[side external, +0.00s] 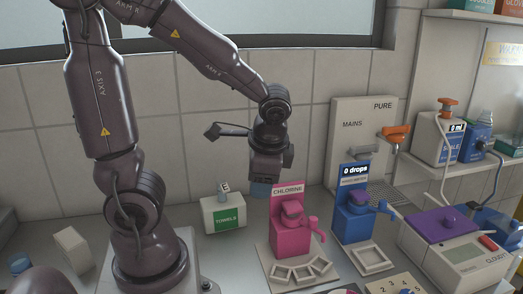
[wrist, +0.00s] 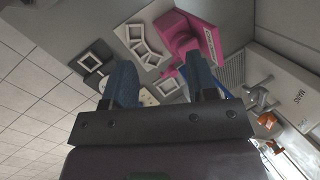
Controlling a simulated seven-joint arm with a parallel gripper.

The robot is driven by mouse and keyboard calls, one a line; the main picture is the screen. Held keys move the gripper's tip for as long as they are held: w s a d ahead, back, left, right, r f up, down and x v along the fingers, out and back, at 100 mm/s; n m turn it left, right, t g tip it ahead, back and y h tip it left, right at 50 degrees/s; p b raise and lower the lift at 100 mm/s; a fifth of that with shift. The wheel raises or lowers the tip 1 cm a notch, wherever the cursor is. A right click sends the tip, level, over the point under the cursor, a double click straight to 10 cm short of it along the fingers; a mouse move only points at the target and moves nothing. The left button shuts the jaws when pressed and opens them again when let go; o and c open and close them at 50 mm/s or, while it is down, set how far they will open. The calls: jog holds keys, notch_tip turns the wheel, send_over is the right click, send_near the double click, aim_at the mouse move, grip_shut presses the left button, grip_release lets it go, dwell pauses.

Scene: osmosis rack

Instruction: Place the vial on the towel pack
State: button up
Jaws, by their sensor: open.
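The towel pack (side external: 223,216) is a white box with a green label reading TOWELS, standing on the counter near the wall. A small pale upright piece with a dark mark, which looks like the vial (side external: 224,188), stands on top of it. My gripper (side external: 260,189) is to the right of this piece and above the counter, apart from it. In the wrist view my gripper (wrist: 162,82) shows two blue fingers spread wide with nothing held between them. I cannot make out the vial or the towel pack in the wrist view.
A pink chlorine dispenser (side external: 291,232) stands right of the towel pack, with a blue dispenser (side external: 354,218) beyond it. A grey and purple meter (side external: 446,235) is at the right. A white tap panel (side external: 350,130) stands at the wall. A pale block (side external: 73,250) lies at the left.

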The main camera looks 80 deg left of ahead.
jog(key=s+d+r+n+t+h, duration=0.2)
jog(key=d+r+n+t+h, duration=0.1)
jog(key=d+r+t, duration=0.3)
notch_tip(320, 180, up, 4)
jog(key=shift+d+f+h, duration=0.25)
jog(key=shift+d+h, duration=0.25)
jog(key=shift+d, duration=0.55)
